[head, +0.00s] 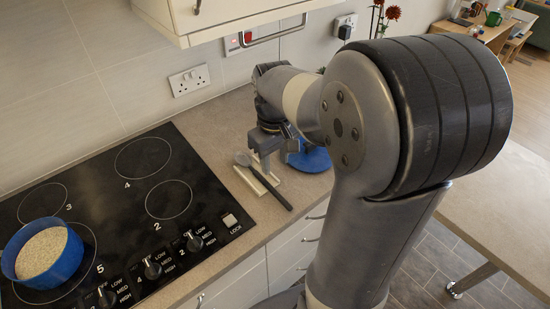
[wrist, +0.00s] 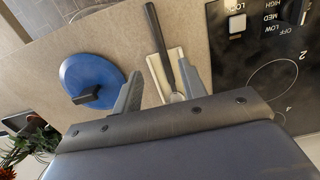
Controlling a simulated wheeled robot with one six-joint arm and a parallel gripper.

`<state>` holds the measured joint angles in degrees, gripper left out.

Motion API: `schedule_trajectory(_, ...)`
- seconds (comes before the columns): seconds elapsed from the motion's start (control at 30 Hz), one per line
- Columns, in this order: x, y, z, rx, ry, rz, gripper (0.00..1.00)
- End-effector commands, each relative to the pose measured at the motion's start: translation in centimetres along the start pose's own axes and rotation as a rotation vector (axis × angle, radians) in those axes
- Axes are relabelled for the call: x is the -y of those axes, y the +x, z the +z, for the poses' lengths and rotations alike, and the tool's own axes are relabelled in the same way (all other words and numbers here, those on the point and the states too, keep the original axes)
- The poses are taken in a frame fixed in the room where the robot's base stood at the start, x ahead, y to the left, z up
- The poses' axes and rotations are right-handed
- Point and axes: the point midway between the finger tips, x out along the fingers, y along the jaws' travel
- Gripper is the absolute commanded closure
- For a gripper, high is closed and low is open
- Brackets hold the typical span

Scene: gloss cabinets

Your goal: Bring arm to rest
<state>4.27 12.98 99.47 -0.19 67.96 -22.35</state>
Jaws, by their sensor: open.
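My gripper (wrist: 155,90) is open and empty, its two grey fingers spread apart in the wrist view. In the head view, my gripper (head: 268,158) hangs over the counter between the hob and a blue lid. A dark-handled spoon (wrist: 160,45) lies on a pale rest (wrist: 157,72); in the wrist view it shows between and beyond the fingers. The spoon (head: 268,184) and rest (head: 250,179) also show in the head view, just below the gripper. Whether the fingers touch anything is unclear.
The blue lid (wrist: 92,82) with a dark knob lies flat on the counter (head: 222,115). A blue pot (head: 68,262) of pale grains stands on the black hob (head: 120,212) at left. A wall cabinet (head: 215,15) overhangs the counter. Another worktop (head: 500,205) is at right.

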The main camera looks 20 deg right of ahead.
Motion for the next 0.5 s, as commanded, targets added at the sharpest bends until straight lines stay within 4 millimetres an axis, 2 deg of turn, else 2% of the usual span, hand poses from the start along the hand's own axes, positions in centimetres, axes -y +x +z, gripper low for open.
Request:
schedule_trajectory(0.17,0.0,0.4,0.0,0.002,0.0,-0.001,0.6)
schedule_trajectory(0.27,0.0,1.4,0.0,0.004,0.0,-0.002,0.6)
schedule_trajectory(0.5,0.0,5.8,0.1,0.007,0.0,-0.003,0.6)
